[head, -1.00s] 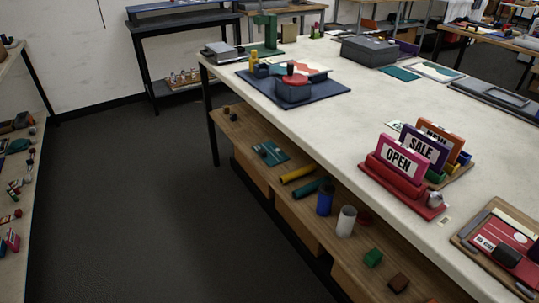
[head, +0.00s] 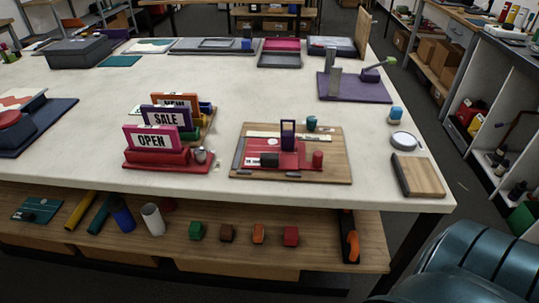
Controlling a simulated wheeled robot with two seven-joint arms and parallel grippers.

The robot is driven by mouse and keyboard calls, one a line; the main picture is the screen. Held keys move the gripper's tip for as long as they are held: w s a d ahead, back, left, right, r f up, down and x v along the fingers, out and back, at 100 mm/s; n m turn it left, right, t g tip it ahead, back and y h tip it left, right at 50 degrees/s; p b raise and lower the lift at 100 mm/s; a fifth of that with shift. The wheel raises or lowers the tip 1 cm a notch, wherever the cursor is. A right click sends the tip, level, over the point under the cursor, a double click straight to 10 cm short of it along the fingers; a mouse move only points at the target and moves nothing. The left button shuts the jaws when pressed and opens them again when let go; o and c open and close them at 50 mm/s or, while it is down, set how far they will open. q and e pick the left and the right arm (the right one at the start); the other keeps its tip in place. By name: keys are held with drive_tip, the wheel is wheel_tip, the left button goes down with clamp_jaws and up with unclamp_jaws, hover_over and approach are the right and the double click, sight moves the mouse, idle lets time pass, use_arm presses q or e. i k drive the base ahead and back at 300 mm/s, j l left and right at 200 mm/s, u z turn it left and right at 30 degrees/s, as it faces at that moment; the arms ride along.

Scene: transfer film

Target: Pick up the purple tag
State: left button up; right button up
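A purple-framed tag reading SALE (head: 167,119) stands upright in the middle of a row of signs on the white table. A pink OPEN sign (head: 152,139) in a red base (head: 150,162) stands in front and hides its lower part. An orange sign (head: 178,101) stands behind it. To the right, a small upright purple frame (head: 288,135) stands on a wooden board (head: 335,165) with a red plate; I cannot tell whether it is also a tag. Neither of my grippers is in view.
A purple mat with a grey stand (head: 352,88) is at the table's right. A white round dish (head: 403,140) and wooden block (head: 418,177) lie near the right edge. Below, a wooden shelf (head: 200,254) holds several small blocks and tubes.

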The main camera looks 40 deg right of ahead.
sight(287, 136)
drive_tip(key=z, duration=1.25)
drive_tip(key=k+j+u, duration=0.1)
drive_tip(key=j, duration=0.3)
drive_tip(key=k+j, duration=0.15)
drive_tip(key=j, duration=0.2)
drive_tip(key=k+j+u, duration=0.15)
drive_tip(key=j, duration=0.25)
drive_tip(key=j+u, duration=0.1)
drive_tip(key=j, duration=0.3)
drive_tip(key=k, duration=0.05)
